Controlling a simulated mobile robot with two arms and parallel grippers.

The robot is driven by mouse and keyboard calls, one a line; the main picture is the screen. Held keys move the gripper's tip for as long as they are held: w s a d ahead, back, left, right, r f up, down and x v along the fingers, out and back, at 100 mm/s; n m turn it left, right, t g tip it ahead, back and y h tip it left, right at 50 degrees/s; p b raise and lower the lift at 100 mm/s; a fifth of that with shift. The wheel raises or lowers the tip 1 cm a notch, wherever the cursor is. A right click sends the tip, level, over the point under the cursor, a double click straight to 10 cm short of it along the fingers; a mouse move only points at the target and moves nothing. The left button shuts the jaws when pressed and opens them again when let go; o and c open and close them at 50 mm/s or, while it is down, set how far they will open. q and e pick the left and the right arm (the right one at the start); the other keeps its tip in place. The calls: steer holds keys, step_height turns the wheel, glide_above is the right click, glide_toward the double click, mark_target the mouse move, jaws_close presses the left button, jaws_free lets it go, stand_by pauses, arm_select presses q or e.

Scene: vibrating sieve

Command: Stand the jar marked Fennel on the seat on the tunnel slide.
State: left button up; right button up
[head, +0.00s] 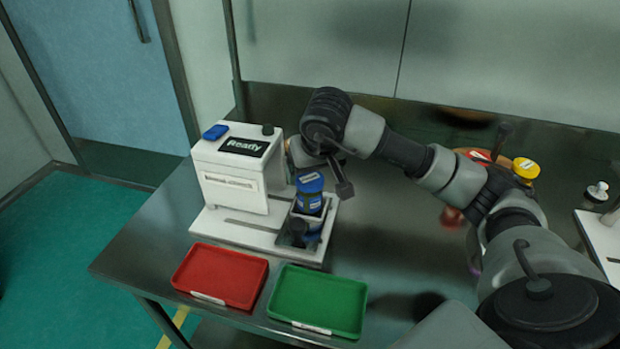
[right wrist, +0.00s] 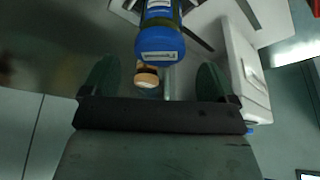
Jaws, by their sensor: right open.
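A jar with a blue lid (head: 309,183) stands upright at the tunnel slide (head: 272,228), at the right side of the white machine. Its label is too small to read, so I cannot tell whether it says Fennel. The seat under it is mostly hidden. My right gripper (head: 322,165) is open beside the jar's upper part. In the right wrist view, the jar's blue lid (right wrist: 160,43) shows ahead, roughly between the open fingers, and nothing is held. A copper-coloured knob (right wrist: 147,76) shows near the lid. My left gripper is not in view.
The white machine (head: 232,170) shows "Ready" on its display. A red tray (head: 262,289) and a green tray (head: 361,316) lie at the table's front. A yellow-lidded jar (head: 526,168) stands behind my right arm. A white device (head: 604,240) is at the right edge.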

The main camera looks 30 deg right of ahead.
steer(key=shift+v, duration=2.7)
